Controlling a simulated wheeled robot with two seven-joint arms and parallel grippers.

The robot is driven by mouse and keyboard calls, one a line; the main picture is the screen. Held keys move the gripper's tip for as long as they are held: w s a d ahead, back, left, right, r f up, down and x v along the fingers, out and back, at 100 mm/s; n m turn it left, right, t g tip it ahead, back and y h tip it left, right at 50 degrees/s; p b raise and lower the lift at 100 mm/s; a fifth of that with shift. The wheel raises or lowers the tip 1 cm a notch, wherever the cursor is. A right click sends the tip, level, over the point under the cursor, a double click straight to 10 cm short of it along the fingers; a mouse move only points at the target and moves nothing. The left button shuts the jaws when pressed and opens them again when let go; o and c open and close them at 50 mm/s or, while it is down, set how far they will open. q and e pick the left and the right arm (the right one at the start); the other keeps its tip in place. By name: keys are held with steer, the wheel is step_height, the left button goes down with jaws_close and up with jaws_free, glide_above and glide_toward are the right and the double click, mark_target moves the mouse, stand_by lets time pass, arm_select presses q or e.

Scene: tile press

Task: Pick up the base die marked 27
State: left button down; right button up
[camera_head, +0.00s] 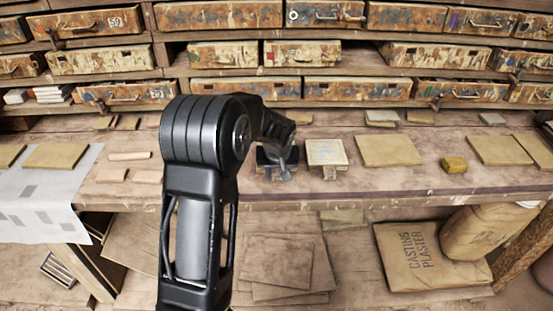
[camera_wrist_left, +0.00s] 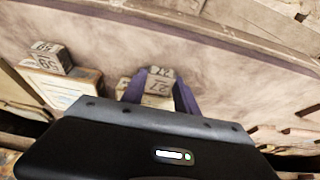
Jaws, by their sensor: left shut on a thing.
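The base die marked 27 (camera_wrist_left: 157,87) is a worn, pale block with dark numbers on two faces. In the left wrist view it sits between the two fingers of my left gripper (camera_wrist_left: 158,92), which is shut on it. A pale block shows just beside and below it; I cannot tell whether the die still touches it. In the head view my left gripper (camera_head: 278,160) is over the bench, left of a pale square block, and its own wrist hides the die. My right gripper is not in view.
A pale square block (camera_head: 326,153) stands close right of the gripper. In the wrist view another numbered die (camera_wrist_left: 52,57) sits nearby. Flat tan slabs (camera_head: 389,150) and a yellow lump (camera_head: 454,164) lie farther right. Shelves of drawers (camera_head: 359,91) stand behind.

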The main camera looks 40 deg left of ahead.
arm_select(q)
steer(key=shift+r, duration=0.2)
step_height(320, 180, up, 10)
steer(key=b, duration=0.1)
steer(key=shift+b, duration=0.4)
